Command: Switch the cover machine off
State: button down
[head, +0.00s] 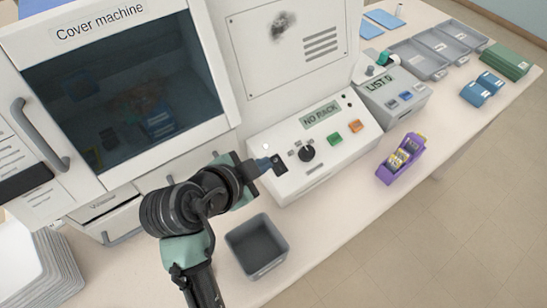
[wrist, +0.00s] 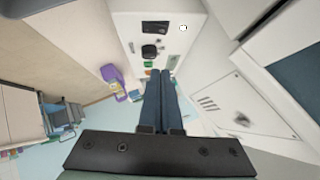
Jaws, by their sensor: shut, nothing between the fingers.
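The cover machine (head: 120,90) is a white cabinet with a dark window and a side handle. Its control panel (head: 318,160) carries a display (head: 320,115) reading "NO RACK", a black knob (head: 306,153), a green button (head: 334,139) and an orange button (head: 356,126). The knob also shows in the wrist view (wrist: 149,52). My gripper (head: 276,163) is shut and empty, just left of the knob in the head view. In the wrist view its blue-grey fingertips (wrist: 160,72) are together near the panel's buttons. Whether they touch the panel cannot be told.
A second grey device (head: 393,92) with a "LIST 0" display stands to the right. A purple rack (head: 401,159) with slides sits in front of it. A dark grey open bin (head: 257,246) stands below my gripper. Grey trays (head: 418,60) lie farther back.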

aim_at(277, 160)
jog(key=p+x, duration=0.2)
jog(key=x, duration=0.5)
jog(key=shift+w+d+f, duration=0.2)
jog(key=shift+w, duration=0.1)
jog(key=shift+w+a+f, duration=0.15)
jog(key=shift+w+f, duration=0.05)
jog(key=shift+f, duration=0.3)
jog(key=shift+w+a+f, duration=0.15)
jog(key=shift+w+f, duration=0.05)
jog(key=shift+f, duration=0.3)
jog(key=shift+w+a+f+p, duration=0.1)
jog(key=shift+w+f+p, duration=0.1)
jog(key=shift+f, duration=0.25)
jog(key=shift+w+a+f+p, duration=0.15)
jog(key=shift+f+p, duration=0.05)
jog(key=shift+f, duration=0.25)
jog(key=shift+w+a+f+b, duration=0.15)
jog(key=shift+f+b, duration=0.3)
jog(key=shift+b, duration=0.5)
jog(key=shift+r, duration=0.3)
jog(key=shift+f+p, duration=0.1)
jog(key=shift+p, duration=0.2)
